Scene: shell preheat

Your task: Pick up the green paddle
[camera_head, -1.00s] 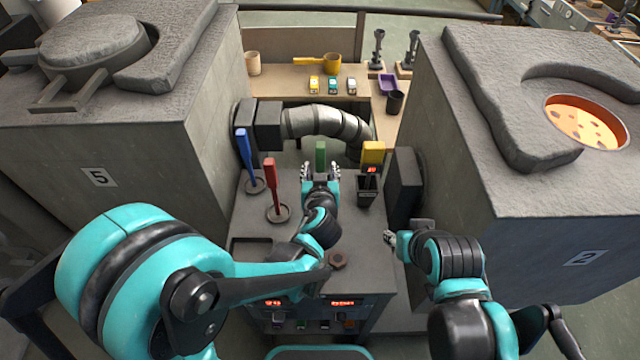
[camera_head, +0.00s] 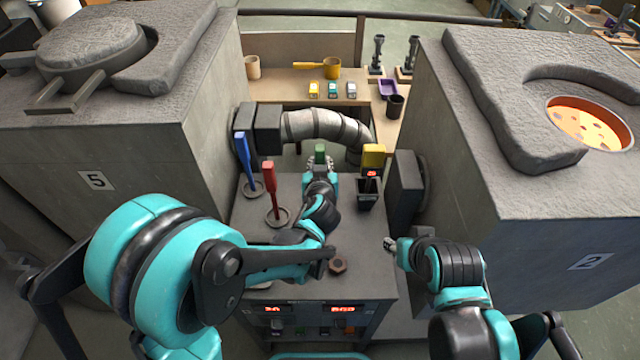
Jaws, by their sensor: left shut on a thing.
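The green paddle (camera_head: 320,149) stands upright near the back of the grey workbench (camera_head: 345,228), in the middle of the head view. Only its top shows; my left gripper (camera_head: 320,161) covers the lower part. My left gripper is at the paddle, with its fingers on either side, and is shut on it. Whether the paddle is off the bench is hidden. My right gripper (camera_head: 389,243) is low at the bench's right edge, away from the paddle; its jaw state is too small to read.
A blue paddle (camera_head: 243,152) and a red paddle (camera_head: 269,178) stand in round holders to the left. A yellow-topped item (camera_head: 374,155) and a dark cup (camera_head: 368,195) are to the right. Large furnace blocks 5 (camera_head: 97,180) and 2 (camera_head: 588,260) flank the bench. A grey pipe (camera_head: 325,124) runs behind.

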